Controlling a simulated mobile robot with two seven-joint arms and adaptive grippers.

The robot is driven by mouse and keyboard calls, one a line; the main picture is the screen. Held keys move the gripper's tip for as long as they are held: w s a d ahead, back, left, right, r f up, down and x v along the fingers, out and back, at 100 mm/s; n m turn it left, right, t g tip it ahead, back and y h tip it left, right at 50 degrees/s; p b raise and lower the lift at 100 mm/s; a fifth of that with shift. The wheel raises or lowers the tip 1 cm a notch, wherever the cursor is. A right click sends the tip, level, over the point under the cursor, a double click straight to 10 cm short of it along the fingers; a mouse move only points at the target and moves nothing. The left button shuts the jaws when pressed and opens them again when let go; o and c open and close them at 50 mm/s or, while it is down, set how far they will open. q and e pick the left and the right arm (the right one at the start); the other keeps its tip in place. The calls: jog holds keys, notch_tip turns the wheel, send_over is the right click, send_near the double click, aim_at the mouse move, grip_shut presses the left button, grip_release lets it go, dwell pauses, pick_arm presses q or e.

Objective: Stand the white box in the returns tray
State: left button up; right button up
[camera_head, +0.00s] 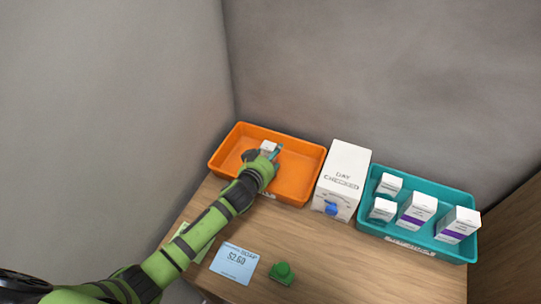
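A small white box (268,146) is at the orange tray (303,182), near the middle of its back half. My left gripper (265,153) reaches over the orange tray from the front left. Its fingers are on either side of the white box, with a teal fingertip at the box's right. The gripper hides the lower part of the box, so I cannot tell whether the fingers touch it or whether it rests on the tray floor. The label on the orange tray's front is mostly hidden by my arm. My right gripper is not in view.
A larger white carton (342,176) with a blue knob stands right of the orange tray. A teal tray (462,252) at the right holds several white boxes, some with purple bands. A blue price card (234,263) and a green object (283,273) lie in front. The front-right counter is clear.

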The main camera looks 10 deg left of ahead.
pick_arm(q)
jog(key=shift+r, duration=0.2)
jog(key=shift+s+a, duration=0.1)
jog(key=shift+s, duration=0.25)
jog(key=v, duration=1.1)
jog(key=shift+s, duration=0.2)
